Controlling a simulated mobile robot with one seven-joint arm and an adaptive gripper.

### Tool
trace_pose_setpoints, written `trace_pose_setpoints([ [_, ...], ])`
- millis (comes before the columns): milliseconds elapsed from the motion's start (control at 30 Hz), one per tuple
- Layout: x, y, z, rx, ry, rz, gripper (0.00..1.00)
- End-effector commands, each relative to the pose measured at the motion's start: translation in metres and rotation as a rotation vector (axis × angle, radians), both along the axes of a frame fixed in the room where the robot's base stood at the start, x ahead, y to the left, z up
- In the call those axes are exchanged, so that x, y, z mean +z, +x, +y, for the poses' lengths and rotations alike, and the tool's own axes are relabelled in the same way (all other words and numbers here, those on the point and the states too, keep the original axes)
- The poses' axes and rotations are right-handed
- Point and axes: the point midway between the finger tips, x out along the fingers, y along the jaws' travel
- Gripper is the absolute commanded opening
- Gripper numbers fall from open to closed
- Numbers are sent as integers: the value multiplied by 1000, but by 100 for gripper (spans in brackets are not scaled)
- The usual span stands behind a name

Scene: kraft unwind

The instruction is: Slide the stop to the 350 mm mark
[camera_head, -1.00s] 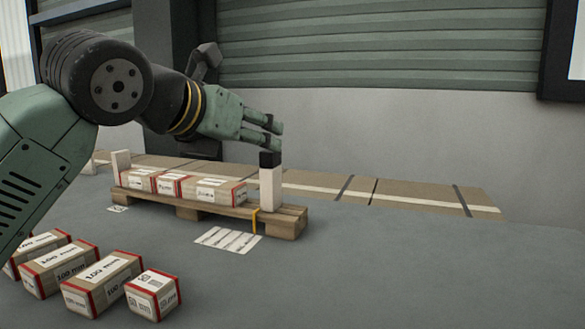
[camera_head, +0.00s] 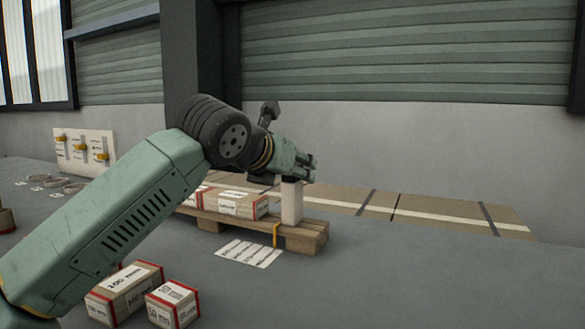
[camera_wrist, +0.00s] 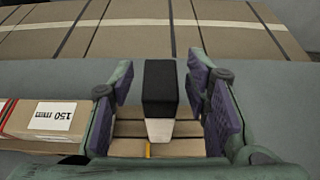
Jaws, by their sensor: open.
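The stop (camera_head: 291,204) is an upright white post near the right end of a wooden pallet (camera_head: 308,236). In the wrist view its black top (camera_wrist: 162,85) stands between my fingers, with a gap on each side. My gripper (camera_head: 306,169) is open around the top of the stop, and it hides the black cap in the head view. A yellow mark (camera_head: 275,234) is on the pallet's front edge beside the stop. Labelled boxes (camera_head: 242,205) lie on the pallet left of the stop; one (camera_wrist: 48,118) reads 150 mm in the wrist view.
A printed sheet (camera_head: 248,253) lies in front of the pallet. Loose boxes, including one marked 100 mm (camera_head: 124,290), are at the front left. Long brown cartons (camera_head: 420,213) lie behind. A white board with yellow pieces (camera_head: 84,148) is at the far left. The right surface is clear.

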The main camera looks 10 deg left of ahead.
Motion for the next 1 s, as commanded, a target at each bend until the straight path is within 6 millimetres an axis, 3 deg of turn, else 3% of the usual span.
trace_pose_setpoints([
  [200,0,0,0,0,0,0,42],
  [833,0,0,0,0,0,0,0],
  [1000,0,0,0,0,0,0,0],
])
